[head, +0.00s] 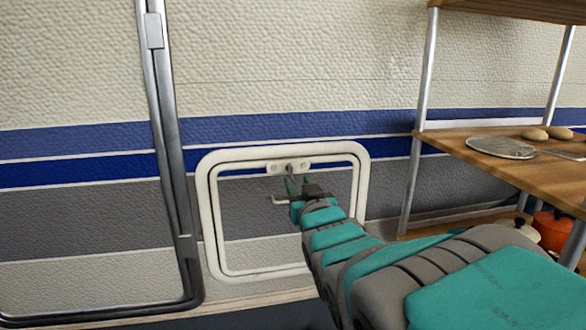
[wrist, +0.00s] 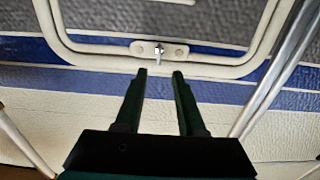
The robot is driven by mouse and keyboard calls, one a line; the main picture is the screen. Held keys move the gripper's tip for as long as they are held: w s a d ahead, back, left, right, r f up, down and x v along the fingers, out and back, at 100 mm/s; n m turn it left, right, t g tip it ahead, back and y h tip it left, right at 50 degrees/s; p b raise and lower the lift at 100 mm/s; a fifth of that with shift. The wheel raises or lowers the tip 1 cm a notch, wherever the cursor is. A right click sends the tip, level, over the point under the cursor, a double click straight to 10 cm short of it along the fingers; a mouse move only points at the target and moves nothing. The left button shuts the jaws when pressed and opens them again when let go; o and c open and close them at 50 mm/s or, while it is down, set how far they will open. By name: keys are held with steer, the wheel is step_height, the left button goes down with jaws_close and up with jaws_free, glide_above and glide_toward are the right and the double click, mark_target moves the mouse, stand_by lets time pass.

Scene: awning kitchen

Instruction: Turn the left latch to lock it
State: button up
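A white-framed hatch (head: 205,215) is set low in the caravan wall. On its top rail is one pale latch plate (head: 274,168) with a small metal latch (head: 289,168) in its middle. In the wrist view the latch (wrist: 158,55) hangs from the plate (wrist: 140,48), roughly in line with the gap between the fingers. My gripper (head: 302,187) is just below the latch in the head view. In the wrist view my gripper (wrist: 160,73) is open and empty, its tips short of the latch. Contact is not visible. No second latch shows on this hatch.
A tall metal-framed door (head: 165,120) stands left of the hatch. On the right, a shelf unit with a metal post (head: 420,110) and a wooden shelf (head: 480,160) holds a pan (head: 501,147). An orange pot (head: 552,230) sits below. The wall around the hatch is clear.

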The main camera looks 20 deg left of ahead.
mark_target(292, 171)
steer(key=shift+p+x, duration=0.55)
steer(key=shift+x, duration=3.25)
steer(key=shift+w+d, duration=0.1)
steer(key=shift+d, duration=0.05)
jaws_close()
steer(key=shift+f, duration=0.1)
